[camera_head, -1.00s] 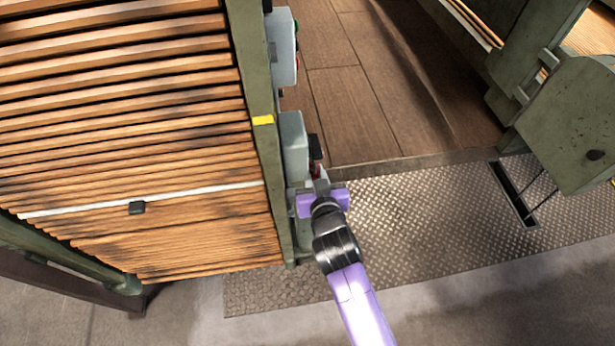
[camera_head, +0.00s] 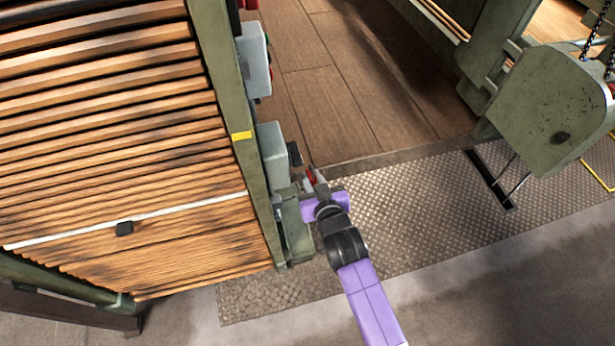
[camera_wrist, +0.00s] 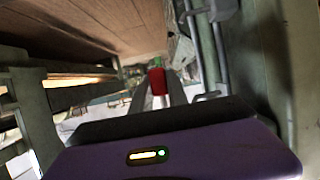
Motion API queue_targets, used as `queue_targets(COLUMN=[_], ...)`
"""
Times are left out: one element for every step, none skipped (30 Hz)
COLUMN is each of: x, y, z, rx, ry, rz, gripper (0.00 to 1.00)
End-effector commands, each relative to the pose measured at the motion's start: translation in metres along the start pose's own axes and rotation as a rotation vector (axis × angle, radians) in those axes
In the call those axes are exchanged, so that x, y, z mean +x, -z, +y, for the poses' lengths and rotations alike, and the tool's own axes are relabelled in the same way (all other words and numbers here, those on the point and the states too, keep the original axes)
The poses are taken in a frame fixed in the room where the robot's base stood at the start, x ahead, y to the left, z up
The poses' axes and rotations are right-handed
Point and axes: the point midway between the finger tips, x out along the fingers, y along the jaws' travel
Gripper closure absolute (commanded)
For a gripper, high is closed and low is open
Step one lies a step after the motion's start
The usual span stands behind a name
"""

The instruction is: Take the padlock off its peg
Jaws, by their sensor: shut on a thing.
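My purple gripper (camera_head: 315,182) is beside the green post, at the right of the lower grey box in the head view. In the wrist view, the two grey fingers of my gripper (camera_wrist: 157,90) are closed on a small red padlock (camera_wrist: 157,80) with a green part at its top. The padlock also shows as a small red patch (camera_head: 311,175) at the fingertips in the head view. It appears clear of the post and box. The peg cannot be made out, and the padlock's shackle is too small to tell.
A green post (camera_head: 236,115) carries a lower grey box (camera_head: 272,150) and an upper grey box (camera_head: 254,60). A slatted wooden apron (camera_head: 110,120) fills the left. A green plate housing (camera_head: 555,110) stands at right. Tread-plate floor (camera_head: 400,215) lies open between.

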Motion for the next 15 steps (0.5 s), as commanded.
queue_targets(x=[-0.001, -0.001, -0.001, -0.001, -0.001, -0.001, -0.001, -0.001, -0.001, -0.001, 0.000, 0.000, 0.000, 0.000, 0.000], y=[0.002, 0.002, 0.002, 0.002, 0.002, 0.002, 0.002, 0.002, 0.002, 0.002, 0.001, 0.001, 0.001, 0.001, 0.001], z=[0.003, 0.004, 0.006, 0.007, 0.009, 0.011, 0.012, 0.013, 0.015, 0.017, 0.018, 0.020, 0.021, 0.023, 0.025], rx=[0.002, 0.001, 0.001, 0.002, 0.002, 0.001, 0.001, 0.002, 0.002, 0.002, 0.002, 0.002, 0.002, 0.002, 0.002], ry=[-0.001, -0.001, -0.001, -0.001, -0.001, -0.001, -0.001, -0.002, -0.002, -0.002, -0.002, -0.002, -0.002, -0.003, -0.002], rz=[0.001, 0.001, 0.002, 0.002, 0.002, 0.002, 0.002, 0.002, 0.002, 0.002, 0.002, 0.002, 0.002, 0.002, 0.002], gripper=[1.00, 1.00, 1.00, 1.00, 1.00, 1.00, 1.00, 1.00, 1.00, 1.00, 1.00, 1.00, 1.00, 1.00, 1.00])
